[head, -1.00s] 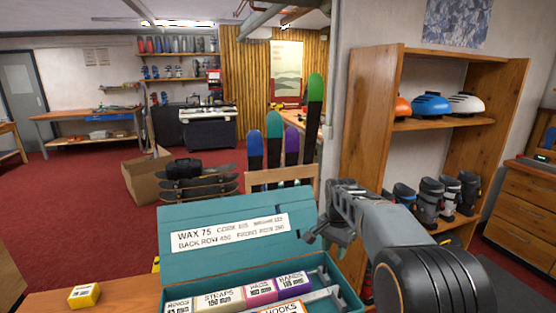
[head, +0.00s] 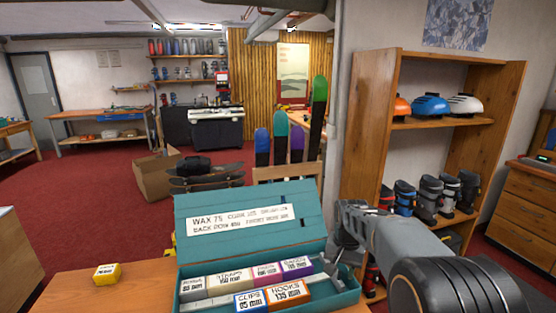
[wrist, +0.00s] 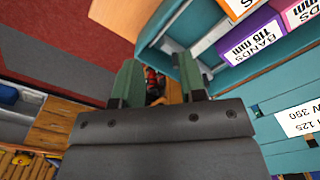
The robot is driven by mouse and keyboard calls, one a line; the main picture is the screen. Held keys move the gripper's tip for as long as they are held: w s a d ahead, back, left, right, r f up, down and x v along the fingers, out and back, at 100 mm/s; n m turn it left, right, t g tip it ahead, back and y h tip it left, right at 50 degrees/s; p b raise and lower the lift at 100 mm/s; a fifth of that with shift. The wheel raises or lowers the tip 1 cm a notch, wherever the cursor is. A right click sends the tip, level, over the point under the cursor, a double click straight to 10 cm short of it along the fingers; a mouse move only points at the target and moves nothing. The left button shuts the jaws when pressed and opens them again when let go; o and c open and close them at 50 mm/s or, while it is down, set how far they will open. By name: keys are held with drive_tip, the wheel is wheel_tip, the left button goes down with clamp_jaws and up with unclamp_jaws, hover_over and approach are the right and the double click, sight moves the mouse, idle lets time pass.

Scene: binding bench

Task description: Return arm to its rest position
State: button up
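My gripper (head: 347,246) is at the right end of the open teal box (head: 328,298), close to its lid and right side, with my arm reaching in from the lower right. In the wrist view the two green fingertips of my gripper (wrist: 157,84) stand apart with nothing held between them. The box's teal wall (wrist: 185,22) and a purple BANDS carton (wrist: 250,38) lie to the right of the fingers there. In the head view the fingertips are partly hidden by the wrist.
The box stands on a wooden bench (head: 140,296) and holds labelled cartons, among them HOOKS (head: 287,294) and CLIPS (head: 249,301). A small yellow box (head: 107,274) lies to the left. A wooden shelf with boots and helmets (head: 372,125) stands behind my arm. Open red carpet (head: 90,190) lies beyond.

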drive_tip(key=s+r+n+t, duration=0.1)
drive_tip(key=s+n, duration=0.1)
drive_tip(key=s, duration=0.8)
drive_tip(key=s+a+r+n+t, duration=0.1)
drive_tip(key=s+n+t, duration=0.1)
drive_tip(key=s, duration=0.7)
drive_tip(key=shift+s+a+n, duration=0.15)
drive_tip(key=shift+s+n, duration=0.25)
drive_tip(key=shift+n, duration=0.2)
idle(3.7)
